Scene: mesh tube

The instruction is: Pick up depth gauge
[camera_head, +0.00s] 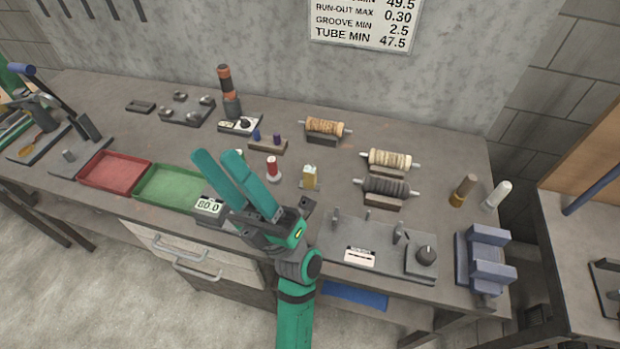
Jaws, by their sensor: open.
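I cannot tell for certain which thing is the depth gauge. A small upright cream-and-yellow block (310,177) stands on the bench, right of my gripper. A small digital display reading 00.0 (208,206) sits at the bench's front, beside my gripper in the picture and partly covered by it. A grey plate with a white-faced instrument (238,124) lies farther back. My gripper (219,156) has two teal fingers spread a little apart, pointing up and left in the picture. They look empty and hide part of the bench.
A green tray (171,187) and a red tray (115,172) lie to the left. Several wound rollers, such as the dark one (386,187), rest on stands to the right.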

